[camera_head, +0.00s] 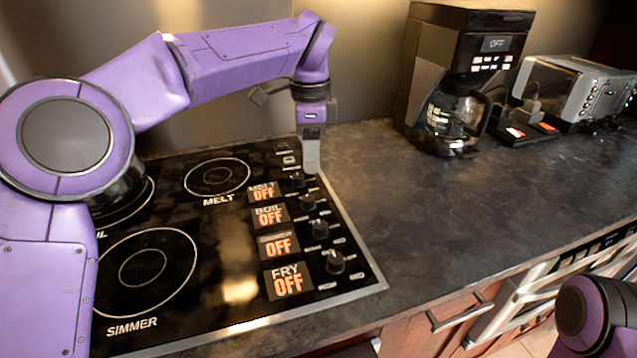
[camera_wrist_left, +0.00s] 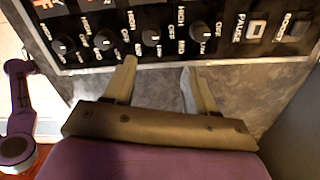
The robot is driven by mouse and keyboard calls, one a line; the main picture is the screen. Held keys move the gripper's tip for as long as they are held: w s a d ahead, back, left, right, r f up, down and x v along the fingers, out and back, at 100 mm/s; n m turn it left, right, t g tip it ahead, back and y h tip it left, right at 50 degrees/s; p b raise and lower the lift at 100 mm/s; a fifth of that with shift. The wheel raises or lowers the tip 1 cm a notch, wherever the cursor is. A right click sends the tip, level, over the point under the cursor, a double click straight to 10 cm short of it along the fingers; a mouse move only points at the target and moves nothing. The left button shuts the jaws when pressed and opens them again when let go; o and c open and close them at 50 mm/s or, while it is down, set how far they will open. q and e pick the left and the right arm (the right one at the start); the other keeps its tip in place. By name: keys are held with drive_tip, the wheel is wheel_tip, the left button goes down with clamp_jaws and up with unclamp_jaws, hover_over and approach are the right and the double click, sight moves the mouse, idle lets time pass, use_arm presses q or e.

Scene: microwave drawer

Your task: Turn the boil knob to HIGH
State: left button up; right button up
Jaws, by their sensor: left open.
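The boil knob (camera_head: 308,202) is a small black dial on the cooktop's right side, second from the far end of the knob row. The BOIL display (camera_head: 270,216) beside it reads OFF. It appears as the second knob from the right in the left wrist view (camera_wrist_left: 150,37). My left gripper (camera_head: 311,168) points down near the far end of the row, by the melt knob (camera_head: 297,180). Its fingers (camera_wrist_left: 158,75) are open and empty, short of the knobs in the wrist view. My right gripper is out of view; only part of that arm shows.
The black cooktop (camera_head: 235,313) has several burners; the other displays also read OFF. A simmer-row knob (camera_head: 320,228) and fry knob (camera_head: 335,262) stand nearer. A coffee maker (camera_head: 462,75) and a toaster oven (camera_head: 570,88) stand at the back. Dark counter (camera_head: 430,210) right of the cooktop is clear.

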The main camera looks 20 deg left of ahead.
sight(309, 196)
use_arm(q)
drive_tip(key=s+f, duration=0.1)
drive_tip(key=f, duration=0.1)
drive_tip(key=s+f, duration=0.2)
drive_tip(key=f, duration=0.1)
drive_tip(key=shift+s+a+f, duration=0.2)
drive_tip(key=shift+s+f, duration=0.1)
drive_tip(key=shift+f, duration=0.05)
drive_tip(key=w+f, duration=0.1)
drive_tip(key=f, duration=0.1)
drive_tip(key=w+f, duration=0.1)
drive_tip(key=shift+w+d+f, duration=0.1)
drive_tip(key=shift+w+f, duration=0.05)
drive_tip(key=shift+f, duration=0.25)
drive_tip(key=shift+s+r, duration=0.25)
drive_tip(key=shift+s, duration=0.15)
clamp_jaws()
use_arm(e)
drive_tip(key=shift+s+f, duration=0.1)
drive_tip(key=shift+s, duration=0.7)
